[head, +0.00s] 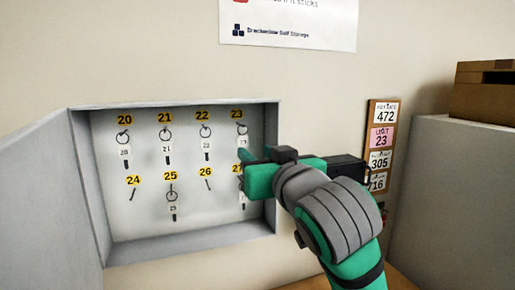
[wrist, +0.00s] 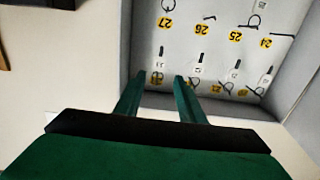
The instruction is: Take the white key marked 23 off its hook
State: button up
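The white key tag marked 23 (head: 242,142) hangs on its ring under the yellow 23 label (head: 237,114), at the upper right of the key cabinet. My gripper (head: 245,155) is in front of the cabinet's right side, close to this tag, and hides the key's lower part. In the wrist view, which is upside down, my gripper (wrist: 159,76) is open. Its two green fingers stand apart, with the white key tag (wrist: 158,66) in the gap between their tips. I cannot tell how far in front of the tag the tips are.
White keys hang under the 20, 21 and 22 labels (head: 203,115); another hangs under 25 (head: 171,177). Hooks 24 and 26 (head: 206,172) are bare. The cabinet's right wall (head: 272,180) is near my gripper. Its door (head: 45,200) stands open at left. A number board (head: 383,135) hangs at right.

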aim_at(244, 142)
jog(key=shift+x, duration=5.1)
jog(key=shift+w+d, duration=0.15)
jog(key=shift+w, duration=0.05)
jog(key=shift+d, duration=0.1)
jog(key=shift+s+a, duration=0.15)
jog(key=shift+a, duration=0.1)
jog(key=shift+d, duration=0.2)
jog(key=c, duration=0.7)
jog(key=shift+s+r, duration=0.1)
jog(key=shift+r, duration=0.4)
